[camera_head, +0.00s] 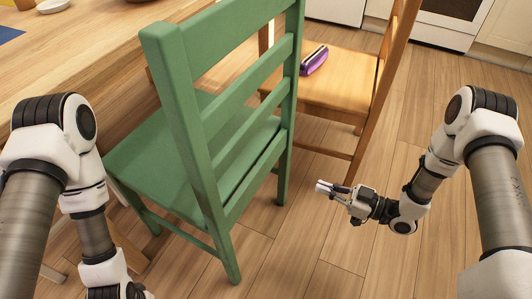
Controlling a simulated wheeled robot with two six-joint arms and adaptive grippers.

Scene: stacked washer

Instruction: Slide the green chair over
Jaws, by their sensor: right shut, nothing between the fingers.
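The green chair (186,81) is a wooden ladder-back chair in the middle-left of the head view, standing upright at the table's edge. Its back faces me and its seat reaches toward the table on the left. My right gripper (326,188) is shut and empty, above the floor to the right of the chair, apart from it. My left arm comes down at the left edge, in front of the chair's left side. The left gripper's fingers are not visible; they lie below the bottom edge.
A wooden table (85,50) fills the upper left, with a small white dish (53,6) on it. A brown wooden chair (335,88) stands behind, with a purple case (314,61) on its seat. White kitchen units (502,32) line the back. Wooden floor (290,255) is clear at lower middle.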

